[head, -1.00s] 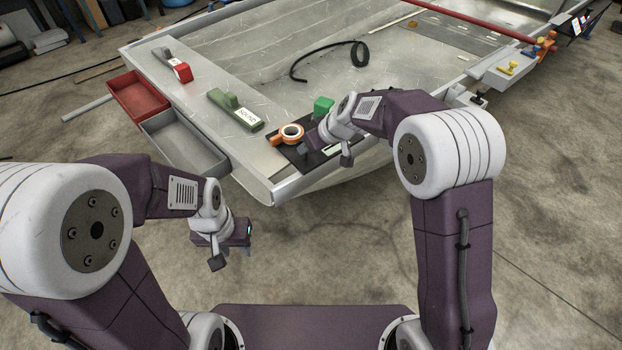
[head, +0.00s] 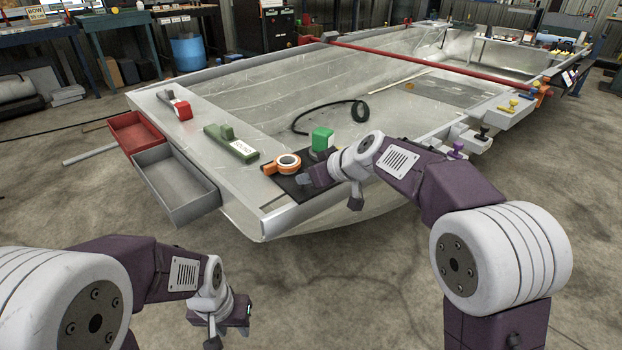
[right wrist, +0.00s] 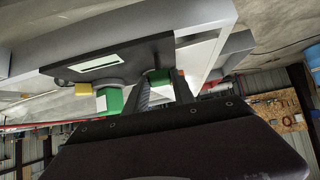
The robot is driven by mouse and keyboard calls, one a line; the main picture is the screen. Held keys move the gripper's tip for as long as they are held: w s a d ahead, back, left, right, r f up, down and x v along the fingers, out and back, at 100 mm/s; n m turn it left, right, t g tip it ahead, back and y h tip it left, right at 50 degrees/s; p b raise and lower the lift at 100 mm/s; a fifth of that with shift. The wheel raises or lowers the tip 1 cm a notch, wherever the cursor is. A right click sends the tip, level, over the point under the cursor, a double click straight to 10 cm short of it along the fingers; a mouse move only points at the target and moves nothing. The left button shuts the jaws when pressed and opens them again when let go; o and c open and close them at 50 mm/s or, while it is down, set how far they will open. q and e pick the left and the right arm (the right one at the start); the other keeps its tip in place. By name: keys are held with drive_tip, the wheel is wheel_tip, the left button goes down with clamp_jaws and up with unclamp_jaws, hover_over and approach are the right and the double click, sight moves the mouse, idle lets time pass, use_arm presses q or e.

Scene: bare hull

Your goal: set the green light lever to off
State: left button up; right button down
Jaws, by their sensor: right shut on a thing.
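A black panel (head: 285,183) lies on the near corner of the pale metal hull, with a green block (head: 322,140) at its far side. My right gripper (head: 308,179) is at this panel. In the right wrist view, a green piece (right wrist: 160,78), which I take for the green light lever, shows between the fingers of my right gripper (right wrist: 163,92), shut on it. Its lever position cannot be read, as my gripper covers it in the head view. My left gripper (head: 240,311) hangs low before the hull, holding nothing visible; its fingers are too small to judge.
A green labelled block (head: 231,143) and a red one (head: 176,105) sit farther left. Red (head: 139,132) and grey (head: 178,185) trays hang on the hull's left side. A black cable (head: 330,112) lies behind.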

drive_tip(key=c, duration=1)
unclamp_jaws()
drive_tip(key=shift+c, duration=0.2)
drive_tip(key=p+v, duration=0.2)
drive_tip(key=v, duration=0.7)
